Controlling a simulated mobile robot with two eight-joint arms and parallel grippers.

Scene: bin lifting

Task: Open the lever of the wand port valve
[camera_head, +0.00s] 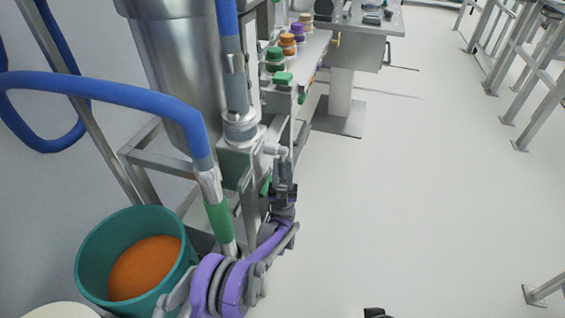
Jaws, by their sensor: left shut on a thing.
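My left gripper (284,183) is beside the steel frame, below the wand port valve's metal fitting (240,130). It is shut on a small part there, which looks like the valve lever; a bit of green (265,187) shows just left of the jaws. The fingers hide most of what they hold, so its angle is unclear. A blue hose (236,85) runs down into the fitting. A dark tip (376,312) at the bottom edge may be my right gripper; its jaws cannot be made out.
A steel vessel (172,70) stands behind the valve. Coloured-capped jars (288,42) stand on a shelf.

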